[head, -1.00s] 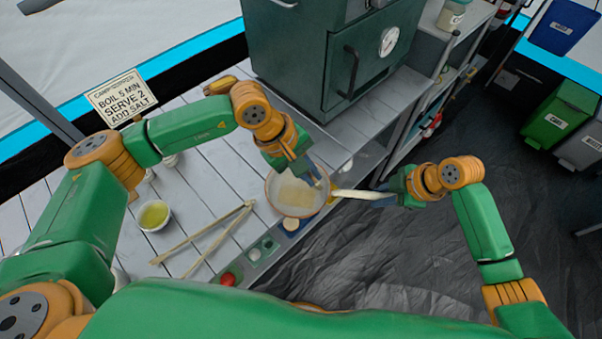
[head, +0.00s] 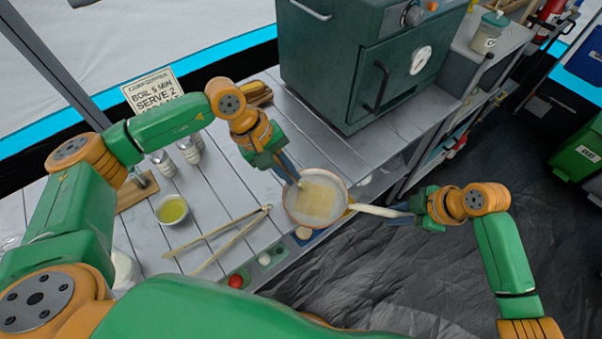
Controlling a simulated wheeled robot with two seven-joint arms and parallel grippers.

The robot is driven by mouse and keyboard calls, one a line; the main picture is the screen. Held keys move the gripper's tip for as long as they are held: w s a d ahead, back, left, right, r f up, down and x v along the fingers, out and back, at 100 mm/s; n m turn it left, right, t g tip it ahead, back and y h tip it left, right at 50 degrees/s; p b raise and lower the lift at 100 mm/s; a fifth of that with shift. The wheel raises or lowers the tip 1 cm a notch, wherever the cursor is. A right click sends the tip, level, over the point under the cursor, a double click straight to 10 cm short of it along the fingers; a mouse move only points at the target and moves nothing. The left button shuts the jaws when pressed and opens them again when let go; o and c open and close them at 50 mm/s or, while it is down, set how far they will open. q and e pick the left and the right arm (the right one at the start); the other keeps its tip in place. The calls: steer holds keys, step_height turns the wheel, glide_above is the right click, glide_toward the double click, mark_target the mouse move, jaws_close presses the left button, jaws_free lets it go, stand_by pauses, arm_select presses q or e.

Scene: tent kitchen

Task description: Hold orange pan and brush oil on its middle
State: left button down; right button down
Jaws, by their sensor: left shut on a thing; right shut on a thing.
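The pan (head: 330,217) has an orange rim, a pale inside and a long cream handle (head: 375,211). My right gripper (head: 408,213) is shut on the handle's end, to the right of the pan. A yellowish square patch (head: 320,200) shows on the pan's middle. My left gripper (head: 287,170) is at the pan's upper-left rim, shut on a thin tool, apparently the brush (head: 300,184). Its tip is over the pan's upper-left inside; whether it touches is unclear, and most of it is hidden. A white bowl of yellow oil (head: 172,209) stands left on the table.
Pale wooden tongs (head: 225,240) lie between bowl and pan. Shakers (head: 188,151) stand behind the bowl. A green oven (head: 365,60) is behind the pan. Small items, including a red one (head: 236,281), line the table's front edge (head: 285,262).

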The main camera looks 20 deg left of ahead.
arm_select(q)
step_height(320, 180, up, 8)
stand_by(0.6)
steer(key=shift+r, duration=0.1)
stand_by(0.3)
arm_select(e)
steer(key=c, duration=0.7)
jaws_free()
steer(key=shift+a+v, duration=0.15)
steer(key=shift+v, duration=2.05)
steer(key=shift+a+v, duration=0.15)
steer(key=shift+v, duration=2.1)
steer(key=shift+w+r, duration=0.15)
steer(key=shift+w, duration=0.05)
